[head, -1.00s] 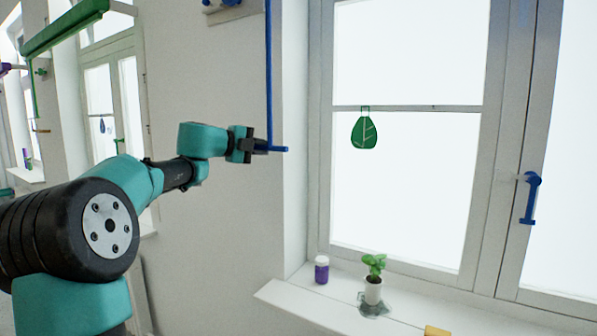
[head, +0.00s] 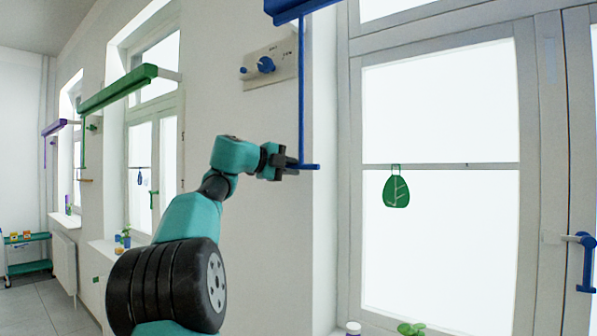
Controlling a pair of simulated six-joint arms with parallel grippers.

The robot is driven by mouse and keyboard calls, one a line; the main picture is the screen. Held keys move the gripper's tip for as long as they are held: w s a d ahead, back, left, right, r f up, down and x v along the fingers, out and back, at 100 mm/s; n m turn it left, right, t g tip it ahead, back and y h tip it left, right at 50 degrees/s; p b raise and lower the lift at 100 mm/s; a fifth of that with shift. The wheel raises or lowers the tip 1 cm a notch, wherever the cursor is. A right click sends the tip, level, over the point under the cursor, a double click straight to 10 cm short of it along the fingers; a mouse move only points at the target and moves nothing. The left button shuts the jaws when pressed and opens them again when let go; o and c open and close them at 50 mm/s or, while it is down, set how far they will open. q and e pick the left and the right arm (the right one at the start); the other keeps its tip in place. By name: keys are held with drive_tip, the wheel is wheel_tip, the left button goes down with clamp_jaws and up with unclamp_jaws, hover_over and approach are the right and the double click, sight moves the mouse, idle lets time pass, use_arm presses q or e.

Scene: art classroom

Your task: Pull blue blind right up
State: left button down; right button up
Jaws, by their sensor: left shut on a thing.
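The blue blind (head: 292,9) shows at the top of the head view as a rolled blue casing at the upper edge of the near window; its upper part is cut off by the frame. A thin blue pull rod (head: 301,80) hangs straight down from it and ends in a short blue crossbar handle (head: 309,166). My left gripper (head: 290,164) comes from the left and is shut on the rod's lower end at the handle. The fingers partly hide the grip. My right gripper is out of view.
A wall plate with blue knobs (head: 268,66) is left of the rod. A green blind (head: 118,90) and a purple blind (head: 55,127) are farther left.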

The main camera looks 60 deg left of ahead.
use_arm(q)
drive_tip(key=shift+s+r, duration=0.1)
drive_tip(key=shift+r, duration=0.3)
drive_tip(key=c, duration=1.5)
unclamp_jaws()
drive_tip(key=o, duration=0.4)
drive_tip(key=shift+f, duration=0.15)
drive_tip(key=s+r, duration=0.3)
drive_tip(key=s, duration=1.4)
drive_tip(key=shift+a, duration=0.1)
